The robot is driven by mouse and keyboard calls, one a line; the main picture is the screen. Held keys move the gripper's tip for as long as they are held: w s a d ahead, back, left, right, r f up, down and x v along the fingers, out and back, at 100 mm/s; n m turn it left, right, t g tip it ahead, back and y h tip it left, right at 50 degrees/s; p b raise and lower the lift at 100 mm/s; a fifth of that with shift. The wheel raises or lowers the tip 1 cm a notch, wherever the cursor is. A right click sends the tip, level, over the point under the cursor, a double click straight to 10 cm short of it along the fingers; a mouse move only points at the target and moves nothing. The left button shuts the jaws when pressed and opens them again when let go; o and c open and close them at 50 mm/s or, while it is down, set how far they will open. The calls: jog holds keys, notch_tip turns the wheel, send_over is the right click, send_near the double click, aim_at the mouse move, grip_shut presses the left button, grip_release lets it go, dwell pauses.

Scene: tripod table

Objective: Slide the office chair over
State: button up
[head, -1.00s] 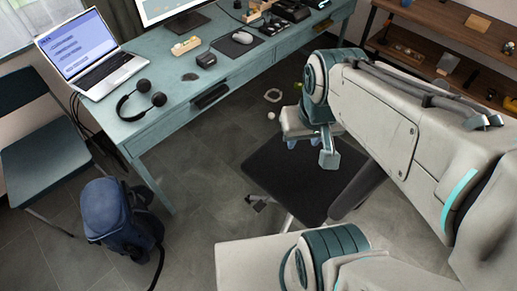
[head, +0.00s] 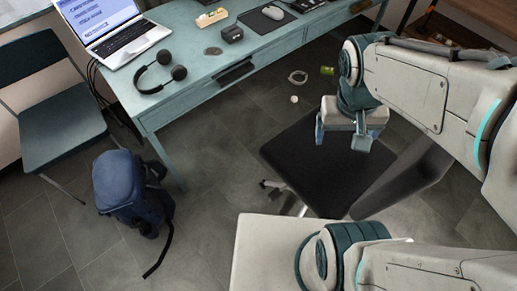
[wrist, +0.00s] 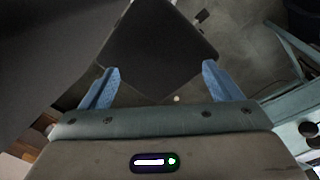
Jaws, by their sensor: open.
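The office chair (head: 308,160) has a dark square seat and a dark backrest (head: 405,182) on its right side, with a metal base partly showing below. In the head view it stands on the floor in front of the desk, partly hidden by my arm. My gripper (head: 342,140) is over the far right part of the seat, its blue fingers apart and empty. In the wrist view the seat (wrist: 155,50) lies beyond the open fingers, with a dark shape, likely the backrest, at upper left. I cannot tell whether the gripper touches the chair.
A teal desk (head: 190,88) with a laptop (head: 110,30) and headphones (head: 160,75) runs along the back. A blue backpack (head: 125,185) and a folding chair (head: 60,125) stand at left. A white ring (head: 298,77), a white ball (head: 294,99) and a green item (head: 327,70) lie on the floor.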

notch_tip(320, 180, down, 16)
jog(key=w+a+f+n+g+h+b, duration=0.1)
jog(key=w+a+n+g+h+b, duration=0.1)
jog(key=h+b, duration=0.5)
jog(key=n+t+h+b, duration=0.3)
jog(key=n+t+b, duration=0.5)
jog(key=t+b, duration=1.1)
send_near(280, 164)
jog(key=a+g+b, duration=0.1)
jog(key=g+b, duration=0.1)
jog(key=s+a+g+b, duration=0.1)
jog(key=a+b, duration=0.1)
jog(key=shift+a+f+g, duration=0.2)
jog(key=shift+f+g, duration=0.05)
jog(key=shift+g, duration=0.15)
jog(key=shift+w, duration=0.1)
jog(key=b+x, duration=0.3)
jog(key=x, duration=1)
jog(key=shift+w+d+f, duration=0.1)
jog(key=shift+w+d, duration=0.15)
jog(key=shift+d, duration=0.1)
